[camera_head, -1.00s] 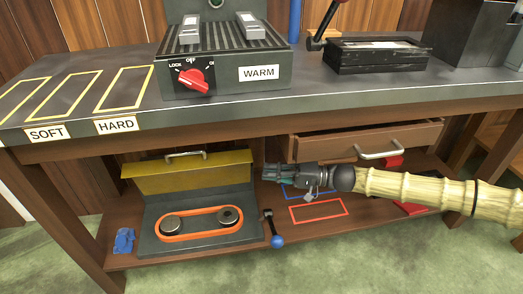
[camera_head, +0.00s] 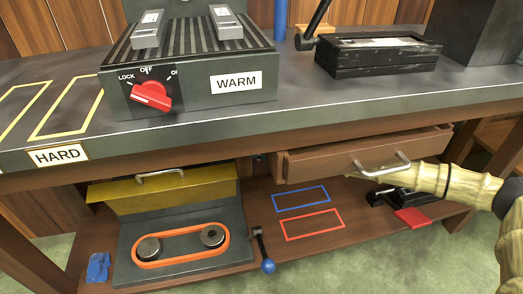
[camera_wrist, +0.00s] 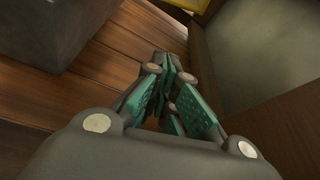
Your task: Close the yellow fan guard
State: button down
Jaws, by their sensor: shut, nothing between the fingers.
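The yellow guard (camera_head: 165,190) stands raised at the back of a dark grey base (camera_head: 185,276) on the lower shelf, with a metal handle (camera_head: 160,178) along its top. An orange belt (camera_head: 181,245) around two pulleys lies uncovered in front of it. My gripper (camera_wrist: 170,80) shows in the wrist view with its green-padded fingers together and nothing between them. A yellow patch shows at the wrist view's top right edge.
The open wooden drawer (camera_head: 350,158) juts out right of the guard. A blue-knobbed lever (camera_head: 267,266) stands beside the base. A blue item (camera_head: 97,268) lies at left and a red piece (camera_head: 411,218) at right. Shelf around the blue and red outlines is clear.

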jog(key=shift+s+a+f+p, duration=0.2)
jog(key=shift+s+a+p, duration=0.05)
jog(key=shift+s+a, duration=0.6)
jog(key=shift+s+a+f+p, duration=0.15)
jog(key=shift+s+a+p, duration=0.1)
jog(key=shift+s+a, duration=0.55)
jog(key=shift+s+d, duration=0.1)
jog(key=shift+s, duration=0.1)
